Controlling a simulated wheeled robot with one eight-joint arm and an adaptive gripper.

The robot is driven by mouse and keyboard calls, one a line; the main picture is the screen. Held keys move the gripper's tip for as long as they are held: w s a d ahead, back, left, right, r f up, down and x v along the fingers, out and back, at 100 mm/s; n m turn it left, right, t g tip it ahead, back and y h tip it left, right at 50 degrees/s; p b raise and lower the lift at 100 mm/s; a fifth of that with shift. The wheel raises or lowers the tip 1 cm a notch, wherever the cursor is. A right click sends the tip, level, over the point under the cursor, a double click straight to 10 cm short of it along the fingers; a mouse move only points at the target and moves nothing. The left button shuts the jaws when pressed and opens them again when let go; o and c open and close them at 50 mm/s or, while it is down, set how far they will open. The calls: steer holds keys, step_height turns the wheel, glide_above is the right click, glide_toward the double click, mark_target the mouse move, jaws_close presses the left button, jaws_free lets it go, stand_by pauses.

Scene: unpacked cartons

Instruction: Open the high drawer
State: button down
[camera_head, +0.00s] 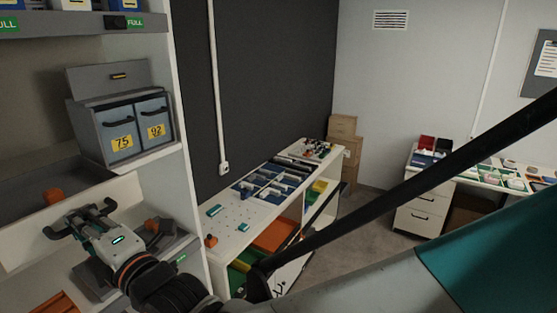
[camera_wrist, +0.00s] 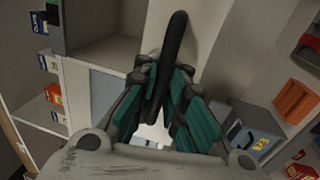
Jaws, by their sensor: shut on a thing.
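The high drawer has a white front panel (camera_head: 28,243) at the lower left of the head view, and a grey inside shows behind it. Its dark bar handle (camera_wrist: 178,32) runs up the middle of the wrist view. My gripper (camera_head: 84,220) is at the front of this panel. In the wrist view the teal and black fingers of my gripper (camera_wrist: 165,80) are closed around the handle, one on each side.
A grey box with two drawers labelled 75 and 92 (camera_head: 122,125) stands on the shelf above. An orange part (camera_head: 52,196) shows behind the panel. Grey bins lie lower on the shelf. A white workbench (camera_head: 232,232) stands to the right, with open floor (camera_head: 375,225) beyond.

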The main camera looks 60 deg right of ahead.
steer(key=shift+s+f, duration=0.15)
steer(key=shift+s, duration=0.85)
steer(key=c, duration=2)
jaws_free()
steer(key=shift+c, duration=0.2)
steer(key=shift+o, duration=0.5)
steer(key=shift+w, duration=0.1)
steer(key=shift+r, duration=0.2)
